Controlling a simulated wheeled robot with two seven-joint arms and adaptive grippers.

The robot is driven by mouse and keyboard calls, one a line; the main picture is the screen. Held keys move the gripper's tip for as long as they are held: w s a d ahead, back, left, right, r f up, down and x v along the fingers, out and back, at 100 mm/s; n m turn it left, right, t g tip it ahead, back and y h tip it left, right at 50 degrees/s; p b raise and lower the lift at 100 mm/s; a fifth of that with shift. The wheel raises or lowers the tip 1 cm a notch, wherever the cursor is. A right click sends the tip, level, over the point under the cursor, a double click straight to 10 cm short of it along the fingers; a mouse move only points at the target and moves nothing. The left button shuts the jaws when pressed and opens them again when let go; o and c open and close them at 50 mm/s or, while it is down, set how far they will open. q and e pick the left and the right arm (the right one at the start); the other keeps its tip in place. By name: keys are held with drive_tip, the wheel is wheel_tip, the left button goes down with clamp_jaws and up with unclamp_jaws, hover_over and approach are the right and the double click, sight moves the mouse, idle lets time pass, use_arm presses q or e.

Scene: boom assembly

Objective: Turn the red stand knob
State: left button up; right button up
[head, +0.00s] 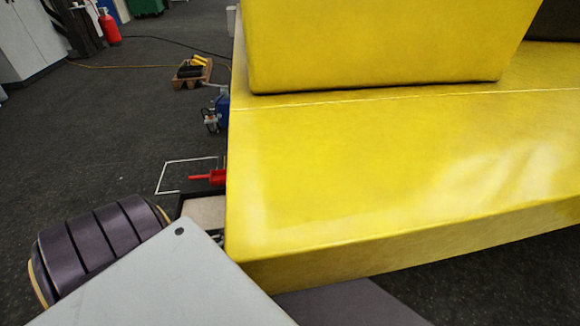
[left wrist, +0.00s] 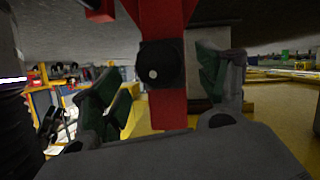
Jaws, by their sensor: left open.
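The red stand knob (left wrist: 173,112) fills the middle of the left wrist view as an upright red bar with a dark round hub (left wrist: 160,64) on it. My left gripper (left wrist: 157,74) is open, with one green-padded finger to the left of the bar and the other to its right. In the head view a small red part (head: 206,178), likely the same knob, sticks out left of the yellow block. My left gripper is hidden there, and my right gripper is in neither view.
A large yellow block (head: 370,190) takes up the right side of the head view. A blue item (head: 222,110) stands at its left edge. A brown crate (head: 192,74) and a red extinguisher (head: 109,27) are farther back. Dark floor at left is mostly open.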

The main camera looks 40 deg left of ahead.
use_arm(q)
drive_tip(key=shift+b+x, duration=0.75)
drive_tip(key=shift+x, duration=1.55)
drive_tip(key=c, duration=1)
drive_tip(key=shift+c, duration=0.2)
drive_tip(key=shift+m+p, duration=0.4)
